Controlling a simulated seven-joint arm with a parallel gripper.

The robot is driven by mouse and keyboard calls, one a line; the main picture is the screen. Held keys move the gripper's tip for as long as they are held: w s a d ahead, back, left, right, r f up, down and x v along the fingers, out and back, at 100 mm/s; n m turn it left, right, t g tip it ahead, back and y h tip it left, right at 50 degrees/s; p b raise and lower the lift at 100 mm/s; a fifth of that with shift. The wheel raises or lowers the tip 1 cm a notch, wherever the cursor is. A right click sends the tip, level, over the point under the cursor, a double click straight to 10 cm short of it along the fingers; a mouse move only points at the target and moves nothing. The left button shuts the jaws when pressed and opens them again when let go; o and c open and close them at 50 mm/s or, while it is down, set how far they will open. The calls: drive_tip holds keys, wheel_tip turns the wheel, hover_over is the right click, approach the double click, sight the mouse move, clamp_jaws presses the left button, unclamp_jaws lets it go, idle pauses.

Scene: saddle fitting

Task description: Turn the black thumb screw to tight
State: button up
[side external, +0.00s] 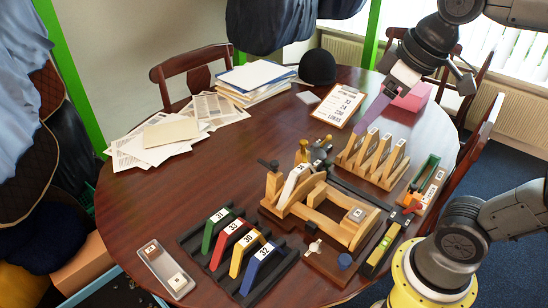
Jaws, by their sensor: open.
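A wooden saddle fixture (330,207) stands on the table, right of centre. A small black knob (268,163), which looks like the thumb screw, sits at its upper left end; its setting is too small to tell. Other dark parts (318,164) stand behind the fixture near a brass-coloured piece (303,151), so I cannot be sure which is the screw. A pale plate marked 31 (294,183) leans in the fixture. My gripper (366,122) is high at the upper right, apart from the knob, with a purple finger pointing down-left. It is open; its second finger is not clearly seen.
A black rack (201,259) with coloured numbered pieces is at front left, beside a grey tray (163,270). A wooden rack (373,160), green-edged tray (426,184) and yellow level (383,250) are at right. Papers (166,134) lie behind; the left table area is clear.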

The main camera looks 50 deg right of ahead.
drive_tip(key=w+r+n+g, duration=0.1)
drive_tip(key=w+r+g, duration=0.1)
drive_tip(key=w, duration=0.7)
drive_tip(key=g, duration=0.3)
hover_over(275, 162)
wheel_tip(275, 162, down, 10)
drive_tip(key=r, duration=0.1)
wheel_tip(275, 162, down, 15)
drive_tip(key=shift+a, duration=0.1)
clamp_jaws()
